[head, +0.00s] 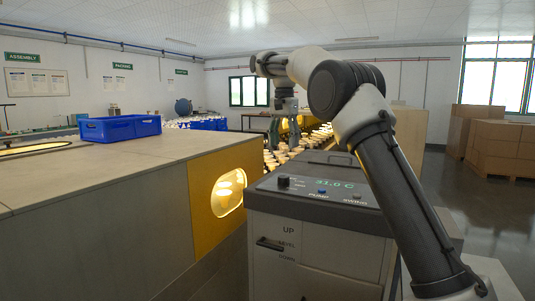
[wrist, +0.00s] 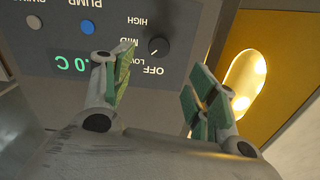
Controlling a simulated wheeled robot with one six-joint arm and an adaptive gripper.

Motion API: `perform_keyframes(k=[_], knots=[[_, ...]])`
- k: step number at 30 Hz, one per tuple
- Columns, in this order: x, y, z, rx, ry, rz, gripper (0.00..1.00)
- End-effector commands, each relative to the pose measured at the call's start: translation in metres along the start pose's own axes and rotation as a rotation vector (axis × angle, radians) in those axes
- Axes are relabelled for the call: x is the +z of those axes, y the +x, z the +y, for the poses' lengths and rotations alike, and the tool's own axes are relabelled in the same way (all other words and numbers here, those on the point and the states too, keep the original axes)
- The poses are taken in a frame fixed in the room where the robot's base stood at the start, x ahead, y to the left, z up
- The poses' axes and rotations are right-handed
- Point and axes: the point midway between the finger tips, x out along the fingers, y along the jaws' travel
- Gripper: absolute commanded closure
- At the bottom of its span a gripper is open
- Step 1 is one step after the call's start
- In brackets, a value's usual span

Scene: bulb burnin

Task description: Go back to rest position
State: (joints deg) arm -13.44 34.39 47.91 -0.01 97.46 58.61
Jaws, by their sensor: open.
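My gripper (head: 284,128) hangs from my raised, bent arm, near the back left of the control cabinet (head: 318,235) in the head view. In the wrist view my gripper (wrist: 160,85) has its green-padded fingers spread wide, with nothing between them. The dark panel with a black knob (wrist: 159,46), a blue button (wrist: 87,27) and a green readout (wrist: 72,63) shows beyond the fingers. I cannot tell how far the fingertips are from the panel. The head view shows the readout (head: 335,184) as 31.0 C.
A yellow panel with a lit oval window (head: 228,192) stands left of the cabinet. A blue crate (head: 120,128) sits on the long grey housing. Rows of bulbs (head: 312,140) lie behind my gripper. Cardboard boxes (head: 500,145) stand at right, with clear floor before them.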

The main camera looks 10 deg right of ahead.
Motion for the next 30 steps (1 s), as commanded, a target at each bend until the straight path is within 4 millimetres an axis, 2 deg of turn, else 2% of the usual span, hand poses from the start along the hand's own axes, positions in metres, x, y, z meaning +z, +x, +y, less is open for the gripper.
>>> perform_keyframes(k=[3, 7, 11, 13, 17, 20, 24, 30], knots=[[-0.006, 0.003, -0.010, -0.040, -0.117, 0.027, 0.42], [-0.006, 0.053, -0.009, -0.016, -0.308, 0.013, 0.42], [0.006, 0.073, 0.015, -0.013, -0.461, 0.013, 0.42], [0.014, 0.077, 0.037, -0.016, -0.536, 0.017, 0.42], [0.036, 0.079, 0.097, -0.029, -0.670, 0.037, 0.42], [0.061, 0.081, 0.154, -0.044, -0.759, 0.064, 0.42], [0.101, 0.089, 0.238, -0.061, -0.846, 0.109, 0.42], [0.162, 0.114, 0.345, -0.085, -0.868, 0.181, 0.42]])
